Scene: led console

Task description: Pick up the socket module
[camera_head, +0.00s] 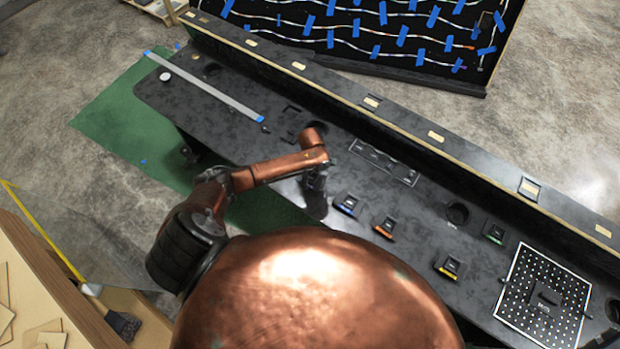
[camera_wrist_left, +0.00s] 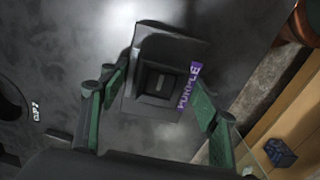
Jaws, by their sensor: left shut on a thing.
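The socket module (camera_wrist_left: 163,75) shows in the left wrist view as a black square block with a recessed square centre and a purple label reading "PURPLE". My left gripper (camera_wrist_left: 158,98) has its green-sided fingers on either side of it and is shut on it. In the head view my left gripper (camera_head: 315,192) points down at the console table (camera_head: 290,215), left of the other modules. The held module cannot be made out there, and the height above the table is unclear. My right gripper is not in view.
Black modules with blue (camera_head: 346,205), orange (camera_head: 385,229), yellow (camera_head: 449,267) and green (camera_head: 494,232) labels lie to the right. A white-dotted board (camera_head: 520,315) lies at far right. A raised ledge (camera_head: 400,125) runs along the back. A light strip (camera_head: 205,86) lies at left.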

